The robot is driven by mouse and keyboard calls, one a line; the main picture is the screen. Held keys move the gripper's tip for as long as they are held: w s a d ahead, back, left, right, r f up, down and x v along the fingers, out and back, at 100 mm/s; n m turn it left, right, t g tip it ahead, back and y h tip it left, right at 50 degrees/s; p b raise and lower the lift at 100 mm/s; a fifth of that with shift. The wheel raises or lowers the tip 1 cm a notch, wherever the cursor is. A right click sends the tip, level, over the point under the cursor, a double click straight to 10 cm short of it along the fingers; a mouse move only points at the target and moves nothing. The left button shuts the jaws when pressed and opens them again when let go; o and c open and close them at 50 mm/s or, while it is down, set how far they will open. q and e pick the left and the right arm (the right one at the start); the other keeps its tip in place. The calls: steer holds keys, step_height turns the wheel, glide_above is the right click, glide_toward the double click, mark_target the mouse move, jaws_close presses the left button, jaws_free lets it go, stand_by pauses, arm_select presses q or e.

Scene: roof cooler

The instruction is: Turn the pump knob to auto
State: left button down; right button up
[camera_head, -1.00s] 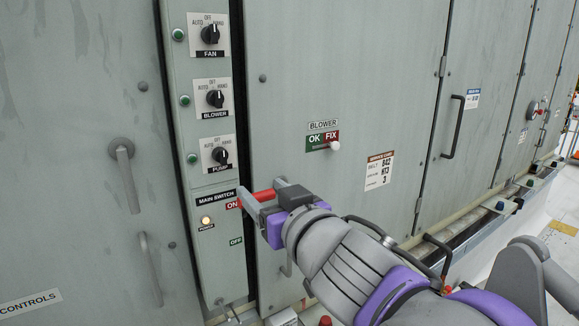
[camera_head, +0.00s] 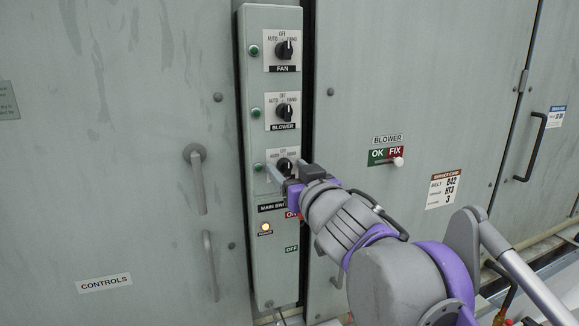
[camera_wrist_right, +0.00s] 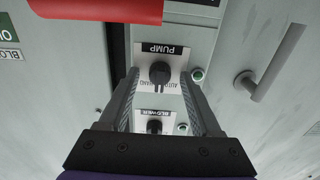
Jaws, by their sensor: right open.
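The pump knob (camera_head: 284,165) is a black knob on a white plate, lowest of three on the narrow control panel (camera_head: 272,200). In the right wrist view the knob (camera_wrist_right: 160,73) appears upside down, above its PUMP label in reading order. My right gripper (camera_head: 287,171) is at the pump plate, partly covering it and the label in the head view. In the right wrist view its fingers (camera_wrist_right: 164,82) are open, one on each side of the knob, with gaps. I cannot tell the knob's exact setting or the remaining depth. My left gripper is not in view.
The blower knob (camera_head: 283,111) and fan knob (camera_head: 284,50) sit above. A red handle (camera_wrist_right: 95,8) lies close to the wrist camera. The main switch area, with a lit power lamp (camera_head: 265,228), is below. A door handle (camera_head: 197,178) is on the left.

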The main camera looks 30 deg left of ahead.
jaws_close()
stand_by(0.3)
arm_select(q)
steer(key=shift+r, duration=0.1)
arm_select(e)
steer(key=n+p, duration=0.1)
steer(key=n, duration=0.3)
steer(key=shift+r+n, duration=0.1)
steer(key=shift+n, duration=0.2)
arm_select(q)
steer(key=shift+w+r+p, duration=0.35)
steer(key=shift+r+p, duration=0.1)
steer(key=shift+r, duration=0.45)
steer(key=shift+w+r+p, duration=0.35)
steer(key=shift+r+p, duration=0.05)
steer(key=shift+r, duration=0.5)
arm_select(e)
steer(key=shift+n, duration=2.3)
